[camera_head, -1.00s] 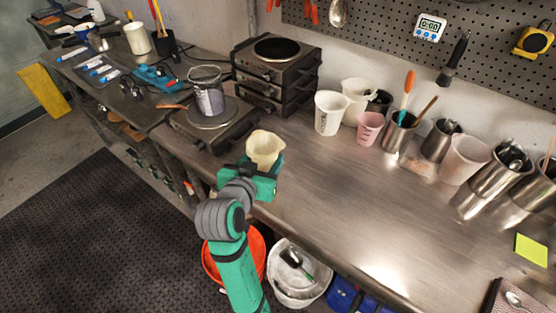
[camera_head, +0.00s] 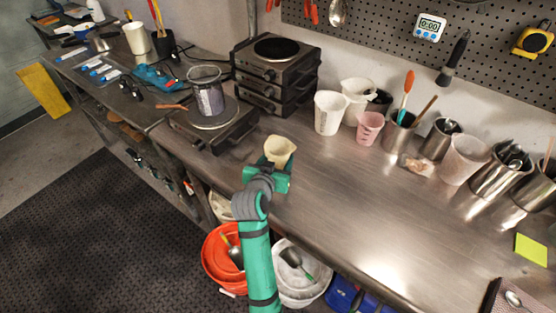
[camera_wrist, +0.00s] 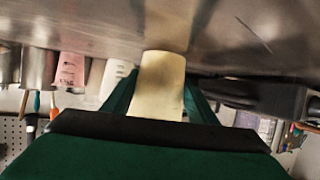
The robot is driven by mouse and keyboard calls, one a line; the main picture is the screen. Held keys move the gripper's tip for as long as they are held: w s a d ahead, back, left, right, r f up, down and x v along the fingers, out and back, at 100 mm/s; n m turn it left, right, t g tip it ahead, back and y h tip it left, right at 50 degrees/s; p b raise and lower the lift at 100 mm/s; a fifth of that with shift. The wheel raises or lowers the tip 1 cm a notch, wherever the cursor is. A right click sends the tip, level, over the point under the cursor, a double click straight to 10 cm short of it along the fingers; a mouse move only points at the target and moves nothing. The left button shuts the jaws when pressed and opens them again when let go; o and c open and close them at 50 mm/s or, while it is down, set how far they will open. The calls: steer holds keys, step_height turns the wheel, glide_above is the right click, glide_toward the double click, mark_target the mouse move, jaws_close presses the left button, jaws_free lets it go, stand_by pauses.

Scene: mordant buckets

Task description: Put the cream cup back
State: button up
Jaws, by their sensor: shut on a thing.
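The cream cup (camera_head: 279,150) is held in my green gripper (camera_head: 268,176), near the front edge of the steel bench in the head view. In the wrist view the cream cup (camera_wrist: 162,82) stands out between the green fingers, which are shut on it. Its open top faces up in the head view. I cannot tell whether its base touches the bench or hangs just above it.
White cups (camera_head: 330,112) and a pink cup (camera_head: 369,127) stand along the wall, with metal tool cans (camera_head: 398,132) to their right. A hotplate with a pot (camera_head: 208,98) is at the left. The bench's middle (camera_head: 350,190) is clear. An orange bucket (camera_head: 222,262) and a white bucket (camera_head: 299,275) stand below.

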steer(key=shift+f, duration=0.35)
steer(key=o, duration=1.2)
steer(key=shift+o, duration=0.2)
steer(key=shift+a+r, duration=0.1)
steer(key=shift+r, duration=0.15)
steer(key=v, duration=1.2)
